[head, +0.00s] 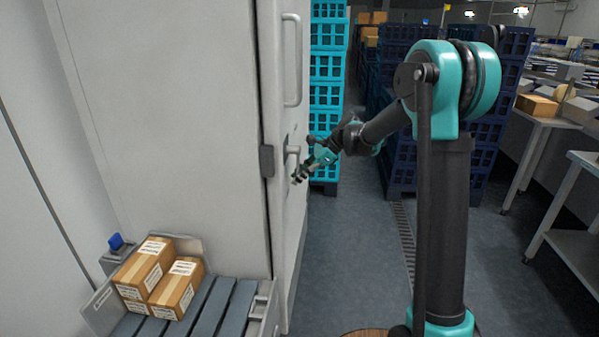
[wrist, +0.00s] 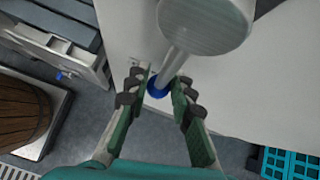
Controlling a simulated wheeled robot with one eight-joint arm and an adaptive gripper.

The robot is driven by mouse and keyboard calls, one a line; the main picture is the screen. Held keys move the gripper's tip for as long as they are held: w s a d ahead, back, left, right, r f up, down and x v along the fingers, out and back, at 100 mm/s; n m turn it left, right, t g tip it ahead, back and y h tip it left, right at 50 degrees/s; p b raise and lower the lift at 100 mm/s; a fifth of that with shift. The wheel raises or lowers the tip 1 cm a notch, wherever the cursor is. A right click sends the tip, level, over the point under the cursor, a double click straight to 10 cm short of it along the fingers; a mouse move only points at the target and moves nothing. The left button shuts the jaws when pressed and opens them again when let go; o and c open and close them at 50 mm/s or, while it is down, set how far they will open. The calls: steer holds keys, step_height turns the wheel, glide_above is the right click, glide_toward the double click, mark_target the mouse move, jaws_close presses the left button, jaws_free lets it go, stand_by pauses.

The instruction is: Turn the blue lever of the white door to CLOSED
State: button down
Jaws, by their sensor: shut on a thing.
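The white door (head: 289,215) stands at the side of a tall white cabinet, seen nearly edge-on in the head view. The lever (wrist: 176,62) shows in the wrist view as a pale rod running from a thick round grey handle part (wrist: 205,22) to a blue end (wrist: 157,89). My gripper (head: 300,174) is at the door's face, just below a small pale handle part (head: 291,150). In the wrist view my gripper (wrist: 160,84) has its fingers on both sides of the lever near its blue end, shut on it. No OPEN or CLOSED marking is legible.
A long vertical handle (head: 291,60) is higher on the door. A roller conveyor (head: 205,305) with cardboard boxes (head: 145,268) stands in front of the cabinet. Turquoise crates (head: 327,95) are stacked behind the door. Steel tables (head: 540,130) stand at right; the floor between is clear.

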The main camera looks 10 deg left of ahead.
steer(key=shift+s+m+g, duration=0.3)
steer(key=shift+s+g, duration=0.3)
steer(key=shift+s, duration=0.15)
steer(key=c, duration=1.6)
jaws_free()
steer(key=v, duration=1.2)
steer(key=shift+f, duration=0.1)
